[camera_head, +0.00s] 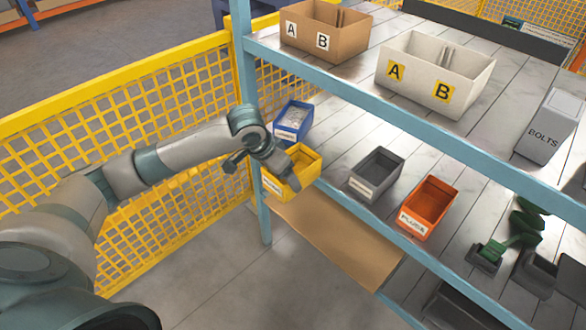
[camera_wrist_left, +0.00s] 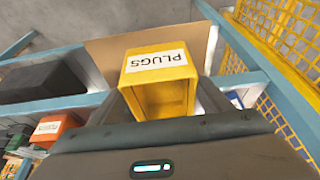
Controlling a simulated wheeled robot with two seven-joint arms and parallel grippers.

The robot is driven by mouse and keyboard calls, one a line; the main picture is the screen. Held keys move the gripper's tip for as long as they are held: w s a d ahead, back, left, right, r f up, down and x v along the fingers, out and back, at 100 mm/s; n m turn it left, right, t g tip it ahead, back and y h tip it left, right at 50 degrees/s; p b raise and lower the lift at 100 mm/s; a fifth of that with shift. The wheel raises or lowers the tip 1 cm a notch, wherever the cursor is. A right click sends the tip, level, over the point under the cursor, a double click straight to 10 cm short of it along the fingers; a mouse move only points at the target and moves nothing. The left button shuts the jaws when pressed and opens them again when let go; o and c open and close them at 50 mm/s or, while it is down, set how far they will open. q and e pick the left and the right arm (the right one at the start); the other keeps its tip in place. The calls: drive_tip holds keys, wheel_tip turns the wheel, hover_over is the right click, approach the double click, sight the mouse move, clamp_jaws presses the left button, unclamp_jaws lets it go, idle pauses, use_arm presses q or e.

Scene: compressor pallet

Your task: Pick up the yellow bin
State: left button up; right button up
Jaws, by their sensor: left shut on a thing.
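The yellow bin (camera_head: 307,164) is at the left end of the lower shelf in the head view, at the front edge near the blue post. In the left wrist view the yellow bin (camera_wrist_left: 160,78) shows its PLUGS label upside down. My left gripper (camera_head: 266,170) reaches over the bin from the left and is shut on it. The gripper body hides part of the bin in both views. I cannot tell whether the bin touches the shelf. My right gripper is not in view.
A blue bin (camera_head: 293,117) stands close behind the yellow one. A grey bin (camera_head: 375,172) and an orange bin (camera_head: 428,205) stand to the right. The blue shelf beam (camera_head: 400,115) runs above. A yellow mesh fence (camera_head: 150,110) is at the left.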

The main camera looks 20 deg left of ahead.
use_arm(q)
drive_tip(key=shift+s+a, duration=0.1)
drive_tip(key=shift+s, duration=0.25)
